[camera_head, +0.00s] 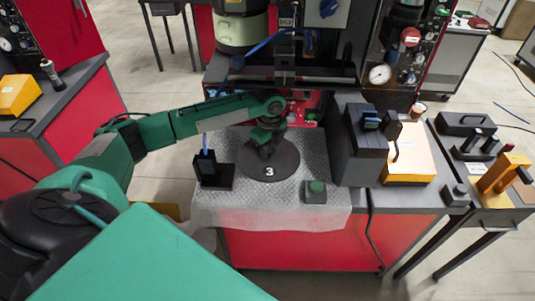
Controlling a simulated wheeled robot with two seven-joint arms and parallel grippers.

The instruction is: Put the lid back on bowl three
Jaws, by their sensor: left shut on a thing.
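A round dark lid marked 3 (286,164) shows at the middle of the patterned mat on the bench. My left arm comes in from the left, and its gripper (265,150) points down at the middle of the lid, shut on a part there that the gripper itself hides. No bowl rim shows around or under the lid, so I cannot tell whether the lid rests on bowl three or is held above it. My right gripper is not in view.
A black stand (213,176) with a blue upright piece is left of the lid. A small grey box with a green button (316,190) sits at the front right of the mat (270,214). A dark grey block (360,150) stands to the right. A machine rises behind.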

